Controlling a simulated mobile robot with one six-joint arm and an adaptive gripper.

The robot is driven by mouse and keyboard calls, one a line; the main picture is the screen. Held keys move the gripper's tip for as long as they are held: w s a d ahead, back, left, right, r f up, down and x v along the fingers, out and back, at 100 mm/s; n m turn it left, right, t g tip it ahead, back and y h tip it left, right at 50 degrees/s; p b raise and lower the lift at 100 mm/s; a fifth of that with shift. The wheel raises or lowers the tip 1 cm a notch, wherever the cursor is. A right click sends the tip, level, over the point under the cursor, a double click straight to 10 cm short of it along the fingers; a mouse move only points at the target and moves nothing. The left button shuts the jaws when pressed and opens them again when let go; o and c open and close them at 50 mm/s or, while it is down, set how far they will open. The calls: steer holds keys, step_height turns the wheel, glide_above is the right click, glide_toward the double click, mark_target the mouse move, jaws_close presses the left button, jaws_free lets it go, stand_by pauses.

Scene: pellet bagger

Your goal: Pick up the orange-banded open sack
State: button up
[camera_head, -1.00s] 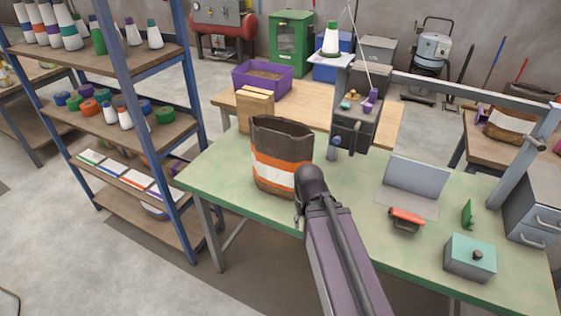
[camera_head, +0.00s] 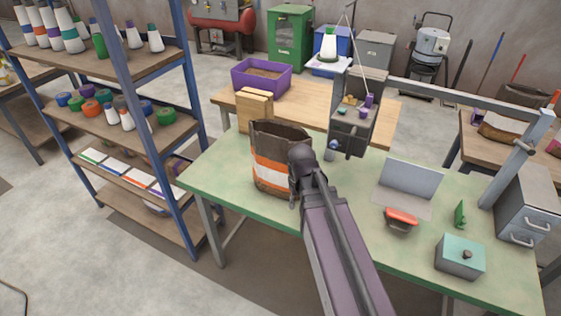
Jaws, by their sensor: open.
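The orange-banded open sack (camera_head: 268,160) stands upright on the green bench top, left of its middle. It is dark brown with an orange and a white band, and its open mouth faces up. My arm reaches in from the lower right, and its end, my gripper (camera_head: 297,190), is at the sack's right front side, overlapping it in the picture. The fingers are small and partly hidden by the arm, and I cannot tell whether they touch the sack. The gripper is open.
A sewing machine head (camera_head: 352,125) stands behind and right of the sack. A wooden block (camera_head: 254,108) is behind it. A blue shelf rack (camera_head: 125,95) stands left of the bench. A red-topped tool (camera_head: 401,218) and teal box (camera_head: 460,256) lie to the right on the bench.

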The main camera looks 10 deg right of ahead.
steer(key=w+r+n+p, duration=0.9)
steer(key=w+r+p, duration=1.1)
steer(key=w+r, duration=0.2)
steer(key=w, duration=0.2)
steer(key=shift+w+p, duration=0.35)
step_height(320, 180, down, 8)
steer(key=b, duration=0.8)
steer(key=shift+f+b, duration=0.25)
steer(key=shift+b, duration=0.1)
steer(key=shift+f, duration=0.1)
steer(key=shift+f+b, duration=2.5)
steer(key=shift+b, duration=0.1)
jaws_close()
